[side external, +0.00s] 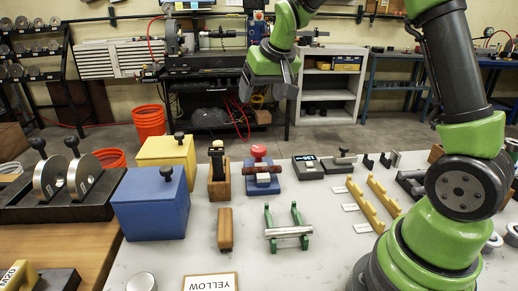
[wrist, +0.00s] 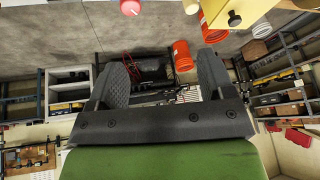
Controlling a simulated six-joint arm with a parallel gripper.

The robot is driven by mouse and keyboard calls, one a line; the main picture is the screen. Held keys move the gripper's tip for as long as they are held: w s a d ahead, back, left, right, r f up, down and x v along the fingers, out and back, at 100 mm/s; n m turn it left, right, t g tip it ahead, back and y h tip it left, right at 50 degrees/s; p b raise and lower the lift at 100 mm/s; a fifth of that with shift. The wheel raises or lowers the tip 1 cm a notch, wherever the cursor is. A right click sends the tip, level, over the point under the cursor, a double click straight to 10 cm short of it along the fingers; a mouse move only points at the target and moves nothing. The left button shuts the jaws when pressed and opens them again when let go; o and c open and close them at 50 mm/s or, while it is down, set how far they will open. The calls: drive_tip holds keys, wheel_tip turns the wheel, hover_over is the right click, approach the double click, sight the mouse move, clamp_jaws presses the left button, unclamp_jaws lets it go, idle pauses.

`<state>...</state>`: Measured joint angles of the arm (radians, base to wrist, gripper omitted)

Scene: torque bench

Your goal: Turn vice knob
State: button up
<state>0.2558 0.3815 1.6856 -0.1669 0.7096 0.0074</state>
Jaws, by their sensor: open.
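The vice (side external: 263,178) is a small blue block with a grey jaw part, standing on the light bench top. Its red knob (side external: 259,152) sticks up on top. A red round thing at the top edge of the wrist view (wrist: 130,7) looks like this knob, partly cut off. My gripper (side external: 267,90) is open and empty, high above and behind the vice in the side view, well apart from it. Its two dark ribbed fingers stand wide apart in the wrist view (wrist: 163,72), with nothing between them.
Left of the vice stand a wooden block with a black-topped tool (side external: 218,178), a blue box (side external: 150,208) and a yellow box (side external: 168,155). A digital meter (side external: 308,167) sits to the right. A green stand with a metal bar (side external: 288,232) lies in front. Yellow notched racks (side external: 368,205) are further right.

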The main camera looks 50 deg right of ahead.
drive_tip(key=g, duration=0.1)
approach(258, 149)
drive_tip(key=shift+h, duration=0.4)
drive_tip(key=x, duration=1)
drive_tip(key=shift+a, duration=0.2)
drive_tip(key=shift+c, duration=0.3)
drive_tip(key=c, duration=0.8)
drive_tip(key=shift+c, duration=0.2)
drive_tip(key=shift+m, duration=0.5)
drive_tip(key=m+g+h, duration=0.1)
drive_tip(key=m, duration=0.2)
drive_tip(key=shift+m, duration=0.3)
drive_tip(key=m, duration=0.2)
drive_tip(key=m+g+h, duration=0.1)
drive_tip(key=m, duration=0.1)
drive_tip(key=shift+w+g, duration=0.1)
drive_tip(key=shift+g, duration=0.2)
drive_tip(key=shift+a+m, duration=0.1)
drive_tip(key=shift+m, duration=0.5)
